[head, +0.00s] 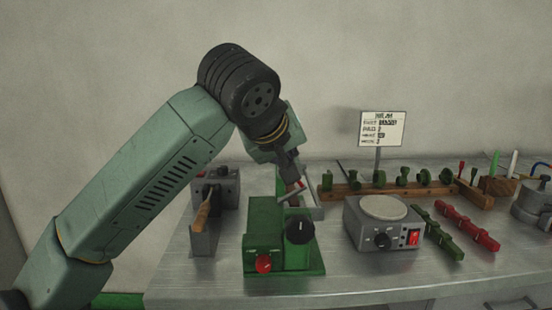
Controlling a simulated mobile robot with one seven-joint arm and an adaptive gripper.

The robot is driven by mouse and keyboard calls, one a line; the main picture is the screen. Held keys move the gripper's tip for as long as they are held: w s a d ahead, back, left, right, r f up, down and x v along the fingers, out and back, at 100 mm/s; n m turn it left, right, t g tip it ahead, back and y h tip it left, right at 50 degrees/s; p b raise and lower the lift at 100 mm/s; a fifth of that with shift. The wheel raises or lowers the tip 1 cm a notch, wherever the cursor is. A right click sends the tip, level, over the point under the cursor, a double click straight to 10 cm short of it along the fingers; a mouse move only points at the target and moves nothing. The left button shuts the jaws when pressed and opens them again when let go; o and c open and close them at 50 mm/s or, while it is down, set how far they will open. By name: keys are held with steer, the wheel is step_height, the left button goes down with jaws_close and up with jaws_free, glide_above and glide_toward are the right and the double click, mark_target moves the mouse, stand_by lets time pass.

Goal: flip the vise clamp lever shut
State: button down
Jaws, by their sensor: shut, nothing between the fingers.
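A grey vise-like fixture (222,186) stands on the left part of the bench. A lever with a wooden handle (202,213) slants down along its front left side. I cannot tell whether this lever is in its open or shut position. My gripper (298,194) points down behind the green machine, to the right of the vise and apart from it. Its fingers are shut with nothing between them. The fingertips are small and partly hidden by the machine's black knob and nearby metal parts.
The green machine (265,222) with a red and a black knob stands beside the vise. A grey hot plate (362,232), green and red bars (470,227), and a wooden rack (350,189) of green pieces fill the right. The bench's front left corner (195,287) is clear.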

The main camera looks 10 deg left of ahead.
steer(key=shift+w+d+f, duration=0.2)
steer(key=shift+d+f, duration=0.05)
steer(key=shift+d, duration=0.5)
steer(key=shift+r, duration=0.1)
steer(key=shift+r+p, duration=0.5)
steer(key=shift+r, duration=0.25)
